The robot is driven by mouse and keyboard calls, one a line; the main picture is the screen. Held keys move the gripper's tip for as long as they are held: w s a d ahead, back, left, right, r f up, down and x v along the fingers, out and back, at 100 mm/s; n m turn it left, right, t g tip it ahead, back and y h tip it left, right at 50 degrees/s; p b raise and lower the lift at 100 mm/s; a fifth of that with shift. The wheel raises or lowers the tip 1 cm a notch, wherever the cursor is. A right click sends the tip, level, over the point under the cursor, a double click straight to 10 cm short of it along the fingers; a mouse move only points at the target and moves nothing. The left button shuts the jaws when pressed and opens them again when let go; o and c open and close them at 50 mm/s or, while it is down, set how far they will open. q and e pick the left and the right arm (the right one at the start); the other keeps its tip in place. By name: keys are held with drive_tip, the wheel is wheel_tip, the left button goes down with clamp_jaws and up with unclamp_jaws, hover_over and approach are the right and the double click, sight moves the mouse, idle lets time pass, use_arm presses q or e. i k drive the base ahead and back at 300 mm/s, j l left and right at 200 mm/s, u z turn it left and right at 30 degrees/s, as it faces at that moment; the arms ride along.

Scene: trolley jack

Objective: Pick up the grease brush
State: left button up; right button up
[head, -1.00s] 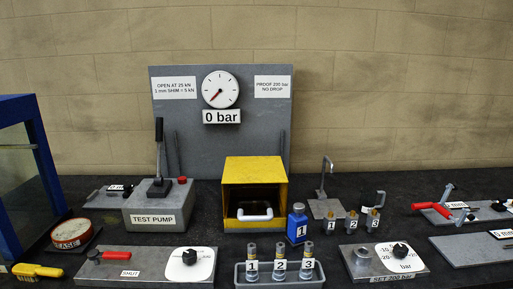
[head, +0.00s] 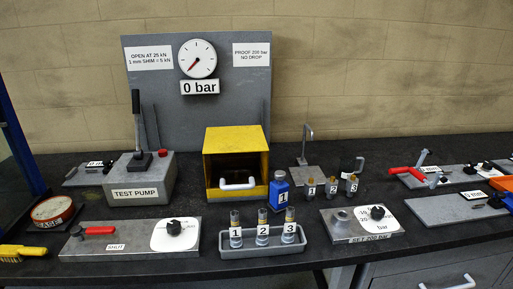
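The grease brush (head: 20,252) lies at the far left front of the bench, and its yellow body is partly cut off by the picture's left edge. A round red tin marked GREASE (head: 53,211) stands on a dark plate just behind it. Neither of my grippers shows in the head view, so nothing is seen touching the brush.
A steel plate with a red lever (head: 82,241) lies right of the brush. A blue frame (head: 20,150) rises at the left. The test pump (head: 138,180), yellow box (head: 210,165) and grey tray (head: 228,252) fill the middle.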

sight(11, 252)
drive_tip(key=u, duration=1.5)
